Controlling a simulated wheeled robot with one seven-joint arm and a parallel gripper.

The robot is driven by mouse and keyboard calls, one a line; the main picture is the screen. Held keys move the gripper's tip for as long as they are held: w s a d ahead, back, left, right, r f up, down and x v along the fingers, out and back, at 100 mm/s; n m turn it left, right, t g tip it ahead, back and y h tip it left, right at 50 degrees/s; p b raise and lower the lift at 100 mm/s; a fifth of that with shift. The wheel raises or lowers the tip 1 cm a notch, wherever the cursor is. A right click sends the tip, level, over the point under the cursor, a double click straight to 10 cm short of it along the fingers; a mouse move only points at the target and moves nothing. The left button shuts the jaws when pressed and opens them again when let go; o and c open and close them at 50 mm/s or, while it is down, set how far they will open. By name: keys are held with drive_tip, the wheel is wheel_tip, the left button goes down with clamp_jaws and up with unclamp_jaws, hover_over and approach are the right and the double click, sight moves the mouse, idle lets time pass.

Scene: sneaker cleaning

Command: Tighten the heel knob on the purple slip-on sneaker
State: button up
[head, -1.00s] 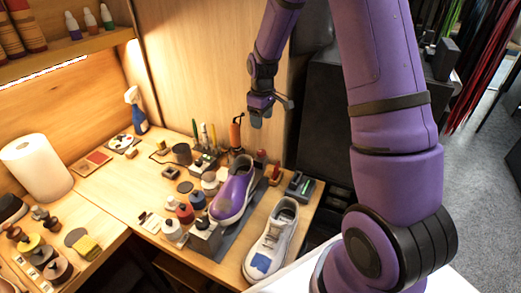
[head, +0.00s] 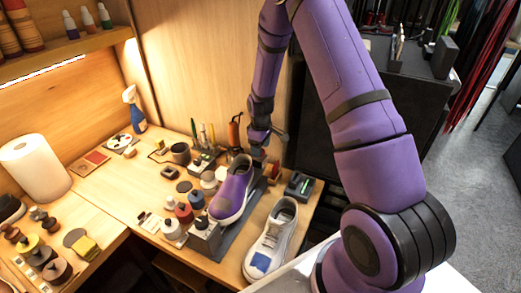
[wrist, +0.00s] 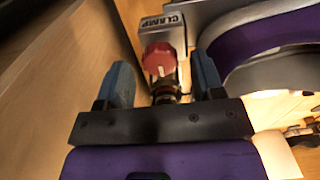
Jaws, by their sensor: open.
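The purple slip-on sneaker (head: 233,190) sits on a dark stand on the workbench, toe toward the front left. In the wrist view its purple side and pale sole edge (wrist: 270,45) fill the upper right. A red knob (wrist: 160,58) sits below a grey block marked CLAMP (wrist: 162,28), beside the sneaker. My gripper (wrist: 165,72) is open, with one blue-grey finger on each side of the red knob. The fingers look apart from the knob. In the head view my gripper (head: 257,155) is by the sneaker's heel, and the knob there is hard to make out.
A white sneaker with a blue patch (head: 270,245) stands right of the purple one. Several small bottles (head: 183,212) and pots stand to the left. An orange-handled tool (head: 234,132) stands upright behind. A wooden wall panel (wrist: 50,60) lies left in the wrist view.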

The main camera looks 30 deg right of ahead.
drive_tip(key=shift+f, duration=0.6)
drive_tip(key=c, duration=0.9)
drive_tip(key=shift+c, duration=0.2)
